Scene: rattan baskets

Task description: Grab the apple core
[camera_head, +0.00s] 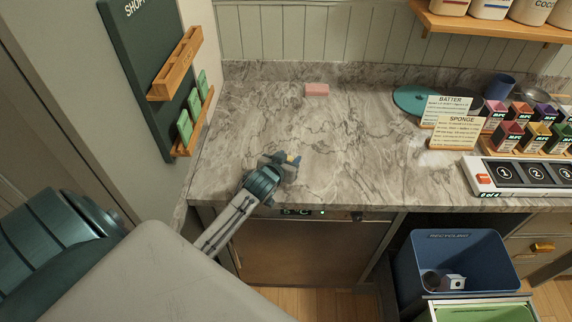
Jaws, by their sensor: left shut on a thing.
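My left gripper (288,163) is low over the front edge of the marble counter, its arm reaching in from the lower left. My right gripper is not in view.
A pink block (317,90) lies at the back of the marble counter (350,140). Two cards, a teal disc (412,99) and several small cartons stand at the right. A blue recycling bin (408,262) is below right, beside a green bin (485,314). The middle counter is clear.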

